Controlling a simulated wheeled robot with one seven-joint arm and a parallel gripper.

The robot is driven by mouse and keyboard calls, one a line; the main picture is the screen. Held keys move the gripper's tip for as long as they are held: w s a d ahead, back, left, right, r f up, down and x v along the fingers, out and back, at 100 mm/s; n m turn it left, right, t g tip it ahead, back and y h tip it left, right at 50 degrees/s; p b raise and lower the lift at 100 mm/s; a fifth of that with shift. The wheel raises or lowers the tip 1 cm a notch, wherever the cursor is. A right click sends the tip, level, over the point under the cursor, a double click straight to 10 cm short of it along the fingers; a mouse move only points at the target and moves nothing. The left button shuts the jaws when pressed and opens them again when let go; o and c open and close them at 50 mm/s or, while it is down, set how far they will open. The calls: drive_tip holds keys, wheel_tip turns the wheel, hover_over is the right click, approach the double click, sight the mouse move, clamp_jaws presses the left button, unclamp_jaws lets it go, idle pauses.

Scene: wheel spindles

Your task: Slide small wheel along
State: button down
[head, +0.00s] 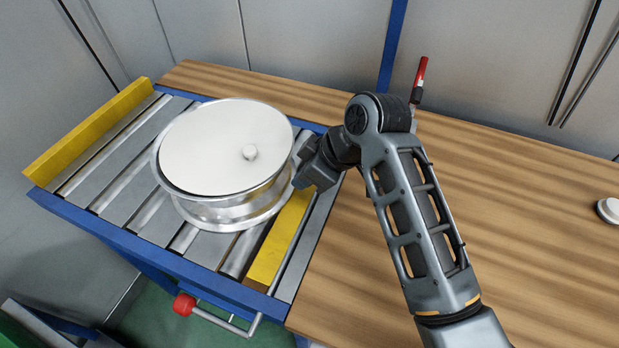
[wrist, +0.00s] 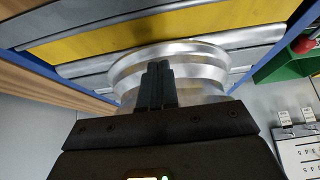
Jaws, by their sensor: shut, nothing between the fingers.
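The wheel (head: 225,145) is a silver rim with a pale disc face and a small knob. It lies flat on the roller conveyor (head: 110,178), beside the yellow rail at the right. My gripper (head: 300,180) is at the wheel's right side, close against the rim. In the wrist view my gripper (wrist: 157,68) has its fingers together, with the wheel's silver rim (wrist: 190,60) just beyond them. Nothing is held between the fingers. Whether the fingertips touch the rim cannot be told.
A wooden table (head: 370,290) adjoins the conveyor at the right. Yellow rails (head: 95,128) run along both conveyor sides. A red-tipped tool (head: 420,78) stands behind my arm. A small white object (head: 608,210) lies far right.

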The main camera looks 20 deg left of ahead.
sight(276, 155)
drive_tip(key=shift+w+a+b, duration=0.2)
drive_tip(key=shift+a+b, duration=0.65)
drive_tip(key=shift+a, duration=2.9)
drive_tip(key=shift+d+r+p, duration=0.1)
drive_tip(key=shift+d+p, duration=0.6)
drive_tip(key=shift+d, duration=0.25)
drive_tip(key=shift+s+d+p, duration=0.1)
drive_tip(key=shift+d+p, duration=0.3)
drive_tip(key=shift+d, duration=0.45)
wheel_tip(276, 155, up, 6)
drive_tip(key=p, duration=0.5)
drive_tip(key=shift+r, duration=2.9)
